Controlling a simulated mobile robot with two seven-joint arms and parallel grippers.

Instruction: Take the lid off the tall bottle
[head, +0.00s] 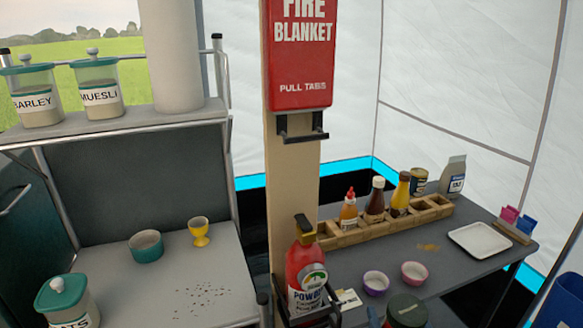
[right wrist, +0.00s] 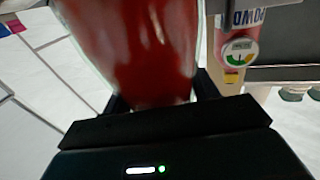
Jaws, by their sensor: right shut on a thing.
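A clear glass bottle with red contents fills the upper middle of the right wrist view (right wrist: 130,45). My right gripper (right wrist: 162,100) is shut on it, with a black finger showing on either side of the glass. In the head view, a dark green lid (head: 407,309) shows at the bottom edge with a little red beside it. It looks like the top of this held bottle, and the lid appears to be on. The bottle's lower body is cut off by the frame. My left gripper is in neither view.
A red fire extinguisher (head: 305,272) stands by the post, left of the lid. Behind are a purple bowl (head: 375,283), a pink bowl (head: 414,273), a wooden rack (head: 432,212) with sauce bottles, and a white tray (head: 480,240). The left counter (head: 185,275) has free room.

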